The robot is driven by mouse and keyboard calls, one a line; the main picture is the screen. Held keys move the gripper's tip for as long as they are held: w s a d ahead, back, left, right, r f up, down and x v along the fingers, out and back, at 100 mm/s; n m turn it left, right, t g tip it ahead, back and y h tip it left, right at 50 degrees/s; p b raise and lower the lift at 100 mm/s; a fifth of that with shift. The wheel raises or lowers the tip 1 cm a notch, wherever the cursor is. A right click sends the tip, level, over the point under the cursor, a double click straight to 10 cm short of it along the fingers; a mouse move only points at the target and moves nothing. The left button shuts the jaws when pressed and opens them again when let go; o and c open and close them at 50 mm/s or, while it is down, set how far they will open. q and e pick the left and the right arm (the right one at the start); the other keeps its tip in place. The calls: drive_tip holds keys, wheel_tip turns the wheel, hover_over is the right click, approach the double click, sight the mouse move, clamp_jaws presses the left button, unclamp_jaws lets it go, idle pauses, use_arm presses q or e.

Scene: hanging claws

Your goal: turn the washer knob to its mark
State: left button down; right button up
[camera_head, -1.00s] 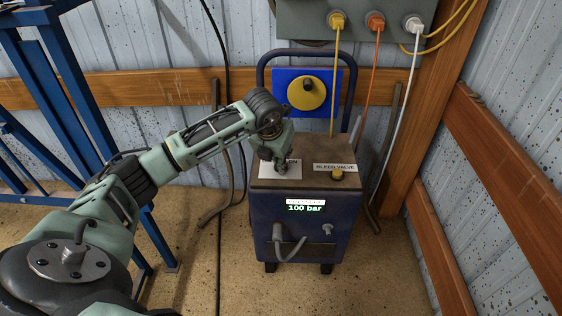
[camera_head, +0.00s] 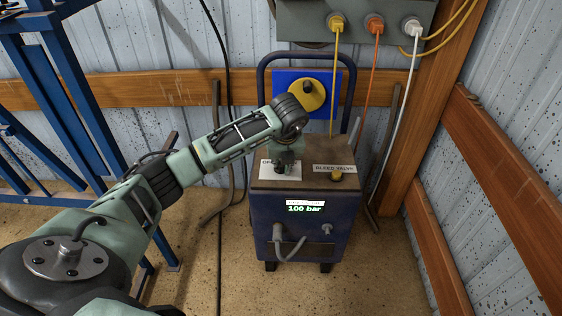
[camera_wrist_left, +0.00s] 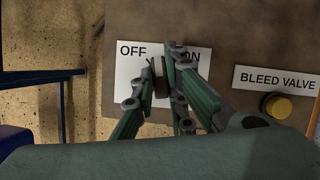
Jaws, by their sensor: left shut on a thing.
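The washer (camera_head: 265,215) is a dark blue box with a brown top, standing against the wall, its display reading 100 bar. A white OFF/ON plate (camera_wrist_left: 130,66) lies on its top. The dark knob (camera_wrist_left: 159,78) sits on that plate, mostly hidden by the fingers. My left gripper (camera_head: 285,168) comes down from above onto the plate. In the left wrist view it (camera_wrist_left: 166,85) is shut on the knob, one finger on each side. The plate's OFF word is clear and its ON word is partly covered. My right gripper is not in view.
A yellow bleed valve knob (camera_wrist_left: 277,105) with its label stands right of the plate. A blue panel with a yellow disc (camera_head: 307,93) is behind the washer. Cables hang from an outlet box (camera_head: 360,20) above. A blue frame (camera_head: 75,100) stands at left.

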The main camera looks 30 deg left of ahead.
use_arm(q)
drive_tip(key=shift+s+d+f+n, duration=0.15)
drive_tip(key=shift+s+f+n, duration=0.05)
drive_tip(key=shift+f+n, duration=0.15)
drive_tip(key=shift+g, duration=0.3)
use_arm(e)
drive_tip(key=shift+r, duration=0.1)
use_arm(q)
drive_tip(key=n, duration=0.3)
drive_tip(key=shift+w+d+r+g+y+p, duration=0.1)
drive_tip(key=shift+w+d+g+y+p, duration=0.05)
drive_tip(key=shift+g+y+p, duration=0.2)
drive_tip(key=shift+n+g, duration=0.25)
drive_tip(key=shift+n, duration=0.4)
drive_tip(key=shift+n+g, duration=0.3)
drive_tip(key=shift+n, duration=0.3)
drive_tip(key=c, duration=1.9)
unclamp_jaws()
drive_tip(key=o, duration=0.4)
drive_tip(key=shift+w, duration=0.1)
drive_tip(key=shift+o, duration=0.3)
drive_tip(key=shift+a, duration=0.2)
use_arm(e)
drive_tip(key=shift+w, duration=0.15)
